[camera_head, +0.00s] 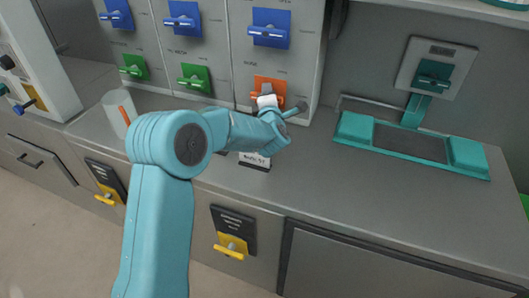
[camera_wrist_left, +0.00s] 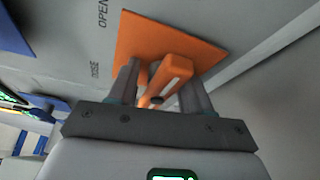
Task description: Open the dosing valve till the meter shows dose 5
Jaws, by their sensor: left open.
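The orange dosing valve (camera_head: 271,84) is on the grey cabinet front, below a blue valve. In the left wrist view its square orange plate (camera_wrist_left: 140,38) bears a tilted orange handle (camera_wrist_left: 172,72) with a pale stripe. The words "OPEN" and "DOSE" are printed beside the plate. My left gripper (camera_head: 268,100) is at this valve. In the left wrist view the two fingers of my left gripper (camera_wrist_left: 160,82) stand on either side of the handle, open; I cannot tell whether they touch it. No dose reading is legible. My right gripper is not in view.
Blue valves (camera_head: 183,18) and green valves (camera_head: 195,77) are left of the orange one. A clear beaker (camera_head: 117,112) stands on the counter at left. A teal-edged scale (camera_head: 410,142) sits at right. A small label stand (camera_head: 254,160) is below my arm. The counter's front right is clear.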

